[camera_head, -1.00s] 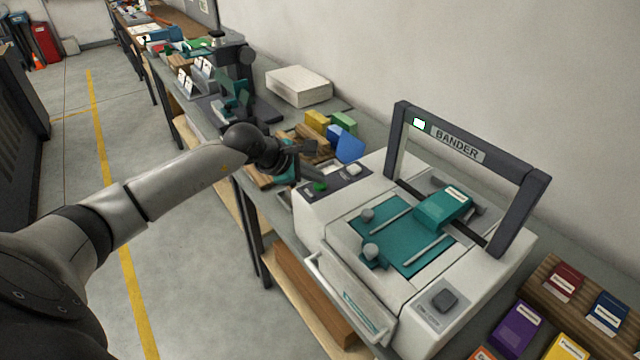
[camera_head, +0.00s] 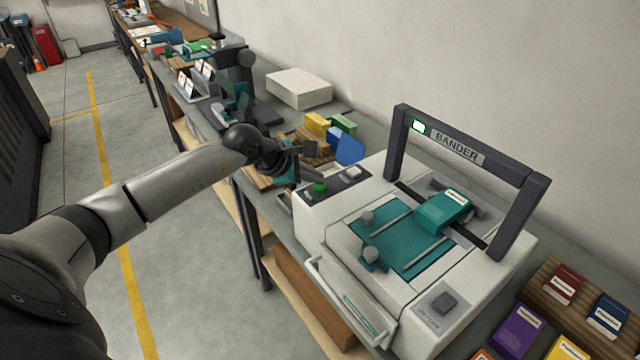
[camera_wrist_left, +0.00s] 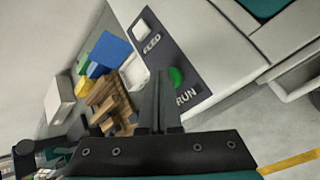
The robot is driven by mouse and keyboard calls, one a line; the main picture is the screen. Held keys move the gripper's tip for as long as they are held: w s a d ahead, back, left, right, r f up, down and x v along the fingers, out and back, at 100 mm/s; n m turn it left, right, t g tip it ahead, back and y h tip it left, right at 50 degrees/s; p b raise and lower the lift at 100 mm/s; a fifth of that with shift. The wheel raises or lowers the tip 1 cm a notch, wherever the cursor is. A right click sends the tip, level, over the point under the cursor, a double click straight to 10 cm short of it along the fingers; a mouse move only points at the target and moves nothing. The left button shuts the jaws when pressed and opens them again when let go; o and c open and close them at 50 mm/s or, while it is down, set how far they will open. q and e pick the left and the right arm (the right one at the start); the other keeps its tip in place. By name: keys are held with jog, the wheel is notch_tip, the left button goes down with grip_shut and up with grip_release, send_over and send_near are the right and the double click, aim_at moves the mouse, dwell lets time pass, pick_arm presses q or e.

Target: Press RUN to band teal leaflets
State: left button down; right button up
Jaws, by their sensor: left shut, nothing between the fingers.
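The bander (camera_head: 330,215) is a white machine with a dark arch (camera_head: 456,146) labelled BANDER and a small lit display. The teal leaflets (camera_head: 444,211) form a banded-looking stack with a white label, lying on the teal bed under the arch. The green RUN button (camera_head: 320,188) is on the dark panel at the machine's left end; it also shows in the left wrist view (camera_wrist_left: 175,77), beside a white FEED button (camera_wrist_left: 142,29). My left gripper (camera_head: 312,172) is shut and empty, just above the panel's left edge. In the wrist view its fingertips (camera_wrist_left: 159,74) appear close beside RUN; contact cannot be told. My right gripper is not in view.
Wooden blocks and yellow, green and blue items (camera_head: 347,148) lie behind my gripper. A white paper stack (camera_head: 299,87) is by the wall. A rack of coloured packs (camera_head: 563,283) stands at right. A grey button (camera_head: 444,300) is at the machine's front corner.

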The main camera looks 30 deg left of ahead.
aim_at(315, 188)
pick_arm(q)
jog(key=shift+r, duration=0.45)
jog(key=shift+r+p, duration=1.75)
jog(key=shift+r, duration=0.8)
